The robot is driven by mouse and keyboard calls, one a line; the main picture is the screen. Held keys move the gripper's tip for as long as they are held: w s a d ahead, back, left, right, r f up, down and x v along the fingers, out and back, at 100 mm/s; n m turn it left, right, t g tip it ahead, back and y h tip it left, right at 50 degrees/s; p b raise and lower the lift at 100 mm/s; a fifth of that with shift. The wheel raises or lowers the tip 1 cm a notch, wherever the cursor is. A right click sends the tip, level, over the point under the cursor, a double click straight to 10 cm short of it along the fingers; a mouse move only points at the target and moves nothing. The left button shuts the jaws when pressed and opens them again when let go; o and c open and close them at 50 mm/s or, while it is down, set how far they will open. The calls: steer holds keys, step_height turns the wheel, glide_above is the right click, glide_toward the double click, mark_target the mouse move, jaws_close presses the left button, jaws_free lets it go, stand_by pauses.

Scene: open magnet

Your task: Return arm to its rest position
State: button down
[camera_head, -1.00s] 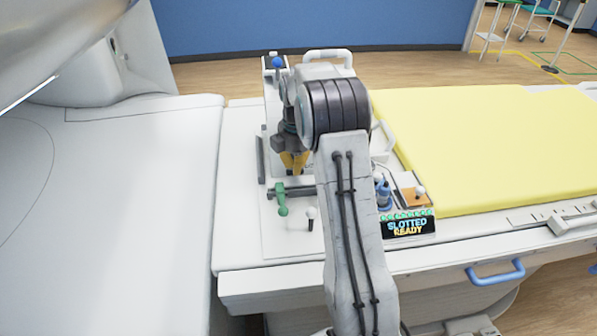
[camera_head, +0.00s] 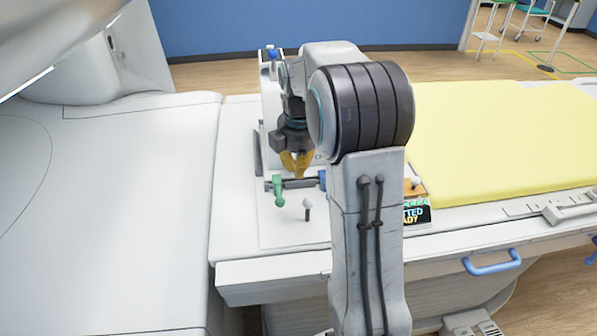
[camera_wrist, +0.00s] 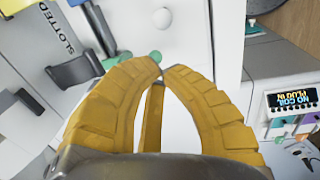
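My arm stands in the middle of the head view, its large dark-banded joint hiding part of the bench. My gripper (camera_head: 296,170) hangs fingers-down over the white bench's left part, just behind a green-knobbed lever (camera_head: 278,190). In the wrist view my gripper's yellow fingers (camera_wrist: 163,68) come together at the tips, with nothing visible held between them. The gripper looks shut and empty. A green knob (camera_wrist: 154,56) and a white ball knob (camera_wrist: 162,18) show just past the tips.
A yellow mat (camera_head: 500,140) covers the bench to the right. A display (camera_head: 415,214) is partly hidden by my arm. Another display (camera_wrist: 296,99) in the wrist view reads "NO COIL PLUG IN". A large white machine housing (camera_head: 110,200) fills the left. A blue handle (camera_head: 492,264) sits on the bench front.

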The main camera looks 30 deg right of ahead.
steer(key=shift+s+a+r, duration=0.25)
steer(key=shift+s+r, duration=0.1)
steer(key=shift+s, duration=0.2)
